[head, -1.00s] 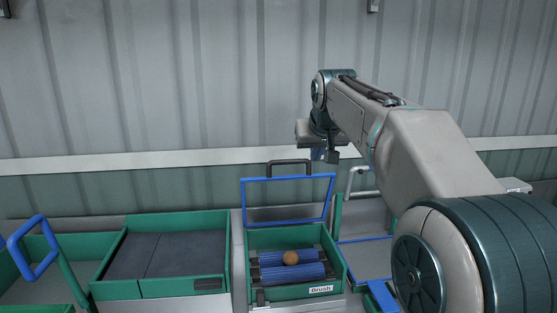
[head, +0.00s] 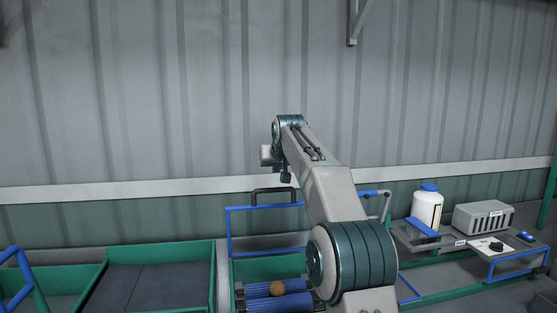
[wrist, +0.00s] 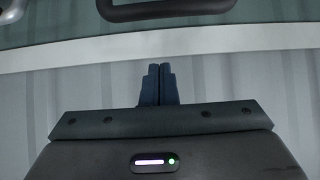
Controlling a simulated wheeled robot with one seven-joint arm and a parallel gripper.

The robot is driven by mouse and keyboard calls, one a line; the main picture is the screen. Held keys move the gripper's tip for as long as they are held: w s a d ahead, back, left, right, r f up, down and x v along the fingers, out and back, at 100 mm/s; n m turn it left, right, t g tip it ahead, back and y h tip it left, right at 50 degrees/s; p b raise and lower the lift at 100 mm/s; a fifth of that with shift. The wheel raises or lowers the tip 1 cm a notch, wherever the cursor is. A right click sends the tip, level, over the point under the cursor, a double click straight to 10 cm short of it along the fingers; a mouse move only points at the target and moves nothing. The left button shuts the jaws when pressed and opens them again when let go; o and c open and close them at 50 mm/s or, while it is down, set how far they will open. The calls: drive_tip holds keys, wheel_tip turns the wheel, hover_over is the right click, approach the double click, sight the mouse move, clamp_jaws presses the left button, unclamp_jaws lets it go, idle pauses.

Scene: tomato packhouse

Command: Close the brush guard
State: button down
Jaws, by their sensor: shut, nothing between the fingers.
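The brush guard (head: 228,232) is a blue-edged clear panel standing upright and open at the back of the green brush box. Its dark handle (head: 273,191) is on the top edge and also shows at the top of the wrist view (wrist: 150,10). Below it, blue brush rollers (head: 262,304) carry a round brown thing (head: 277,288). My gripper (wrist: 160,68) is shut and empty, its dark fingertips together. It is above the guard and apart from the handle. In the head view my arm hides part of the box's right side.
A dark-floored green tray (head: 150,290) lies left of the brush box, with a blue loop handle (head: 15,280) further left. On the right, a shelf holds a white bottle (head: 427,208) and a grey vented box (head: 483,217). The corrugated wall (head: 150,100) stands close behind.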

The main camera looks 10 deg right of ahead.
drive_tip(key=f, duration=0.2)
drive_tip(key=f+b, duration=0.1)
drive_tip(key=shift+s+f, duration=0.3)
drive_tip(key=shift+f, duration=0.1)
drive_tip(key=shift+s, duration=0.3)
drive_tip(key=shift+f, duration=0.2)
